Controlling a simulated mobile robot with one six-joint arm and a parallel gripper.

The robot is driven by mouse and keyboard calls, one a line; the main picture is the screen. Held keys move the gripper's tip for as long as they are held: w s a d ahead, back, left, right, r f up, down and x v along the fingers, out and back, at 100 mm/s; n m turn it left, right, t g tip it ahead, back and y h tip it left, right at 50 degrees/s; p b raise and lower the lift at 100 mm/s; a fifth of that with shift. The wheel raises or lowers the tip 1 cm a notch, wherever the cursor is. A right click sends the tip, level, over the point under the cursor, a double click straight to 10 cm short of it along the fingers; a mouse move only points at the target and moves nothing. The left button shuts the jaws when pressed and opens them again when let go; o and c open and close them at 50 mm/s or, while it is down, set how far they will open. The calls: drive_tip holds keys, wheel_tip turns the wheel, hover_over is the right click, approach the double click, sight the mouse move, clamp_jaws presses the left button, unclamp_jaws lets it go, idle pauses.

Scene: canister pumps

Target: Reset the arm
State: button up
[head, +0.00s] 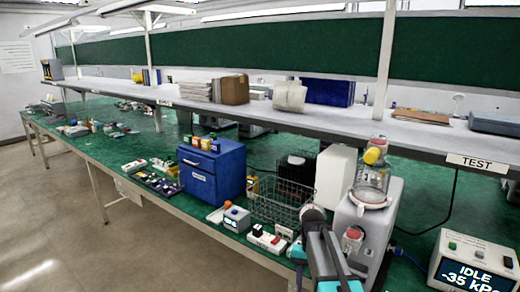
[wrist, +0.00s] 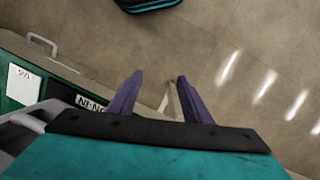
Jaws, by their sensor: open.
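My gripper (wrist: 158,79) shows in the wrist view with its two purple fingers spread apart. Nothing is between them, and bare floor (wrist: 225,65) lies below. In the head view my teal and grey arm rises from the bottom edge, in front of the bench and the pump. The gripper's fingers cannot be made out there. The pale pump unit (head: 391,212) stands on the green bench with a clear canister (head: 371,180) on top, capped in yellow. A display box (head: 474,262) at the right reads IDLE and -35 kPa.
A wire basket (head: 275,208), a blue bin (head: 211,168) and small switch boxes (head: 266,239) stand on the bench left of my arm. A shelf with a TEST label (head: 483,162) runs above. Open floor (head: 40,220) lies left of the bench.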

drive_tip(key=s+f+n+g, duration=0.3)
drive_tip(key=s+f+n, duration=0.1)
drive_tip(key=s+f, duration=3)
drive_tip(key=shift+s+d, duration=0.15)
drive_tip(key=shift+s, duration=0.85)
drive_tip(key=shift+c, duration=0.6)
drive_tip(key=shift+c, duration=1.2)
